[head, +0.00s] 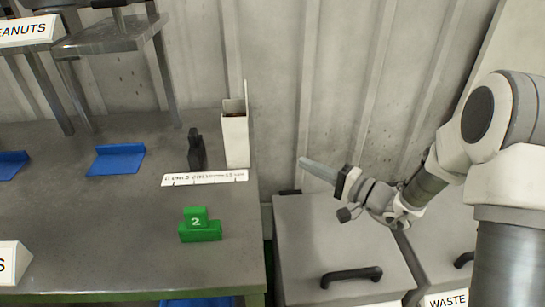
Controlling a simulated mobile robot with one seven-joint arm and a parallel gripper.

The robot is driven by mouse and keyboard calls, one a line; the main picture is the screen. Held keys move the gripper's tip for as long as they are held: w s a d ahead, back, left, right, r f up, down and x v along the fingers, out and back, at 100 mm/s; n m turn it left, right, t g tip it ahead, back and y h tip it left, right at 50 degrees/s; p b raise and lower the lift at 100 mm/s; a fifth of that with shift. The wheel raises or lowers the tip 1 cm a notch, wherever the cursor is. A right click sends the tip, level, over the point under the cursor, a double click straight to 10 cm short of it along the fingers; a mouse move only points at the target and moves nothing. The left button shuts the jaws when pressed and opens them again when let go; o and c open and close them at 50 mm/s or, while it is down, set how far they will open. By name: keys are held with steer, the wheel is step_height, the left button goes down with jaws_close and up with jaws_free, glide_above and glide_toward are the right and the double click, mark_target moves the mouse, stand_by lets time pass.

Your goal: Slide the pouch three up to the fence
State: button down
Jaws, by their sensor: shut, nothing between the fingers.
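My gripper (303,161) is at the end of my arm on the right side of the head view. Its fingers are shut and empty, pointing left above a grey lidded bin, to the right of the table. No pouch marked three can be made out in this view. I cannot tell which part, if any, is the fence.
The grey table (90,225) holds a white marked strip (205,178), a small black object (196,152), a tall white box (236,140) and blue trays (117,160). A metal stand (110,38) rises behind. Grey bins (325,235) with black handles stand right. The table's middle is clear.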

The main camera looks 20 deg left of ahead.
mark_target(248, 152)
steer(key=a+b, duration=0.1)
steer(key=a, duration=1.2)
steer(key=shift+w+b, duration=0.35)
steer(key=shift+a, duration=0.1)
steer(key=shift+s+a+f+b, duration=0.1)
steer(key=shift+s+a+b, duration=0.3)
steer(key=shift+a+b, duration=0.2)
steer(key=shift+s+a+f+b, duration=0.1)
steer(key=shift+s+a+b, duration=0.25)
steer(key=shift+a+b, duration=0.2)
steer(key=shift+s+a+r, duration=0.15)
steer(key=shift+s+a, duration=0.05)
steer(key=shift+a, duration=0.1)
